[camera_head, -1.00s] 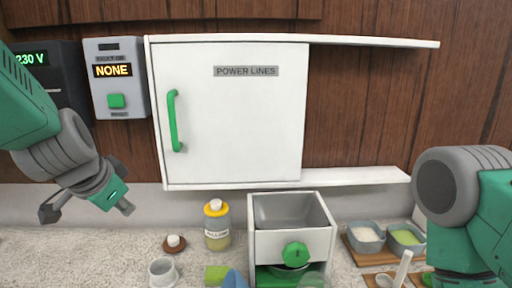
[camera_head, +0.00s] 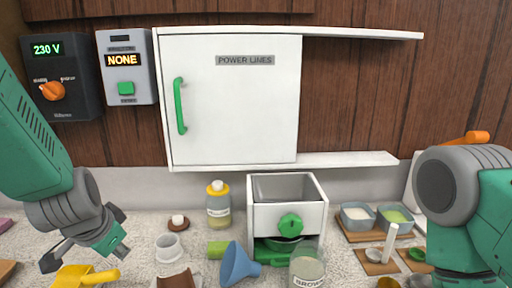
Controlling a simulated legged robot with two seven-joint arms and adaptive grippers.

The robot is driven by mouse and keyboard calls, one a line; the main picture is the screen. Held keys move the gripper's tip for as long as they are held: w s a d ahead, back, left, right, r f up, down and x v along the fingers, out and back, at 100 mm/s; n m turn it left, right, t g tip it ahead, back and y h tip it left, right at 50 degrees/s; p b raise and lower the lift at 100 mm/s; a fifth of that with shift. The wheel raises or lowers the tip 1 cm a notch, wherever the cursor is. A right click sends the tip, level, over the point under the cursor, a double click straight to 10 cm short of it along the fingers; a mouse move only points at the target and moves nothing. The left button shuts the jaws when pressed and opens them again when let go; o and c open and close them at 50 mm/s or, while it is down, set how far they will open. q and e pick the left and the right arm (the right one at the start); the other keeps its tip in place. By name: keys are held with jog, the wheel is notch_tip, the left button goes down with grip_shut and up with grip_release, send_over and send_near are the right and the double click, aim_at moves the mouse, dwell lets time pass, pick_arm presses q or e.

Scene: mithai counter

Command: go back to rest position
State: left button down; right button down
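My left gripper (camera_head: 85,257) is at the lower left in the head view. Its fingers are spread apart, open with nothing between them. It hangs over the counter, just above a yellow scoop-like object (camera_head: 86,276); I cannot tell whether they touch. My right arm comes in at the right edge, bent, and its gripper is outside the picture.
A white cabinet (camera_head: 240,110) labelled POWER LINES has its door shut. A white drawer unit (camera_head: 290,217) stands below it. A bottle (camera_head: 218,205), a blue funnel (camera_head: 238,266), a jar (camera_head: 307,266) and bowls (camera_head: 358,217) crowd the counter.

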pick_arm(q)
jog(key=s+a+f+n+g+b, duration=0.1)
jog(key=s+f+b, duration=0.1)
jog(key=s+f, duration=0.65)
jog(key=s+a+f+n+g+b, duration=0.1)
jog(key=s+f+g+b, duration=0.15)
jog(key=f, duration=1.15)
jog(key=s+d+f+n+g+h+b, duration=0.1)
jog(key=s+f+b, duration=0.3)
jog(key=s+f, duration=1.1)
jog(key=shift+s+d+n+b, duration=0.2)
jog(key=shift+s+n+b, duration=0.15)
jog(key=shift+s+n, duration=0.65)
jog(key=shift+g, duration=0.25)
